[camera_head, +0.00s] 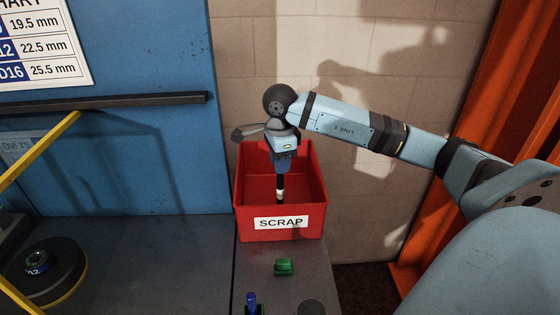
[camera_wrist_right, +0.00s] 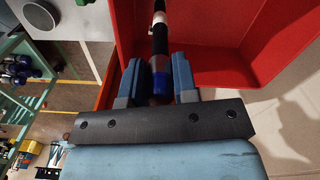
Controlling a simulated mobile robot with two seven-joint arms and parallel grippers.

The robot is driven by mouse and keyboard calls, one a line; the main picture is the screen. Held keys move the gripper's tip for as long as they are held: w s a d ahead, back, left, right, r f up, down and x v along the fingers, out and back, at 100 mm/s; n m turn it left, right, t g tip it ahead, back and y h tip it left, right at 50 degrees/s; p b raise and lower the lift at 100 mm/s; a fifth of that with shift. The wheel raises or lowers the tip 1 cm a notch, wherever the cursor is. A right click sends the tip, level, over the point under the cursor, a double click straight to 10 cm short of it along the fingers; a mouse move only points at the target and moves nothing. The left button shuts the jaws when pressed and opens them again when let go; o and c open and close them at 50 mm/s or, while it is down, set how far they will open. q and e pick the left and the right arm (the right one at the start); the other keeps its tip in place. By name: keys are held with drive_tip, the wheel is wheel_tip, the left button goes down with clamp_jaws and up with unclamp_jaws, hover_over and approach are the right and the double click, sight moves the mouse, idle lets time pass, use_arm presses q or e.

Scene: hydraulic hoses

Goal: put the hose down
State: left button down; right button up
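My right gripper (camera_head: 283,167) points down into the red scrap bin (camera_head: 262,208), inside its walls. It is shut on a black hose (camera_head: 280,187) with a pale band, which hangs down into the bin. The right wrist view shows the hose (camera_wrist_right: 160,42) with its blue end (camera_wrist_right: 160,82) between the two blue fingers (camera_wrist_right: 159,80). The hose's lower end is hidden behind the bin's front wall in the head view, so I cannot tell whether it touches the floor of the bin. My left gripper is not in view.
The bin stands on a grey bench (camera_head: 300,259) against a brick wall. A green block (camera_head: 284,267) lies in front of it, with a blue-topped item (camera_head: 251,300) nearer. A blue panel (camera_head: 140,60) rises at the left. A dark round reel (camera_head: 50,275) sits at lower left.

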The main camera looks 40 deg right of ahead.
drive_tip(key=o, duration=0.4)
drive_tip(key=shift+r, duration=0.15)
wheel_tip(320, 180, up, 12)
drive_tip(key=b, duration=0.1)
drive_tip(key=shift+s, duration=0.1)
idle(0.6)
